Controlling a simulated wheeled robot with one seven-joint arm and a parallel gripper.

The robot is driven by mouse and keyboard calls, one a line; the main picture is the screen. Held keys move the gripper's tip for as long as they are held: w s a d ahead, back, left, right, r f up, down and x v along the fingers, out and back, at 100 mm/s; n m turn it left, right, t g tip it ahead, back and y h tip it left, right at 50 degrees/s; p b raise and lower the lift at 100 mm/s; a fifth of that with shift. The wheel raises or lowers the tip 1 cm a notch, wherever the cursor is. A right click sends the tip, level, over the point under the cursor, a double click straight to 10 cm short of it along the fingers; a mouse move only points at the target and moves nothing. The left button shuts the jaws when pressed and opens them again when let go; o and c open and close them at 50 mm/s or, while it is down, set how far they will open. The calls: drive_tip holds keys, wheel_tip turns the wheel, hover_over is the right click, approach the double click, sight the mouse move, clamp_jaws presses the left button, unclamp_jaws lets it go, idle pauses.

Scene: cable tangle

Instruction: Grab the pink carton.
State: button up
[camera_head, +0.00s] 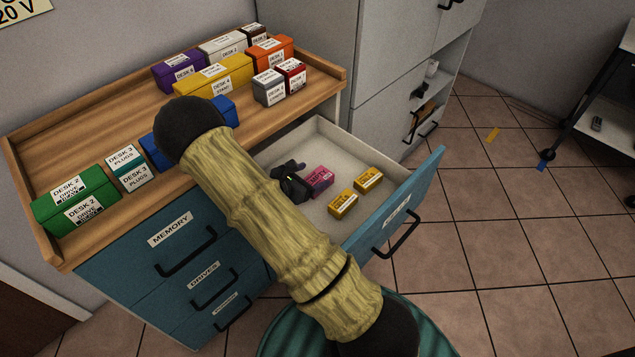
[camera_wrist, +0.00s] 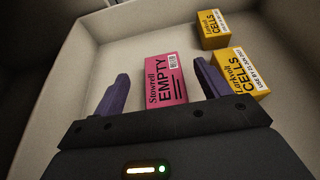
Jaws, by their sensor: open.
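The pink carton (camera_head: 319,181) lies in the open drawer. In the wrist view the pink carton (camera_wrist: 166,82) reads "EMPTY" and sits between my gripper's two purple fingers. My gripper (camera_head: 298,180) is low in the drawer, just left of the carton in the head view. The gripper also shows in the wrist view (camera_wrist: 158,88), open, with a small gap to the carton on the left and the right finger close to its right side. The carton's near end is hidden by the gripper body. I cannot tell whether either finger touches it.
Two yellow cartons, one nearer (camera_head: 342,204) and one farther right (camera_head: 368,179), lie in the drawer (camera_head: 318,130). In the wrist view a yellow carton (camera_wrist: 243,75) is right beside the right finger. Drawer walls surround the gripper. Several boxes stand on the wooden cabinet top (camera_head: 110,107).

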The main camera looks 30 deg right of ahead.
sight(323, 173)
drive_tip(key=shift+d+f, duration=0.1)
drive_tip(key=shift+d, duration=0.05)
drive_tip(key=x, duration=0.5)
drive_tip(key=shift+f+b, duration=0.3)
drive_tip(key=shift+b, duration=0.1)
drive_tip(key=c, duration=1)
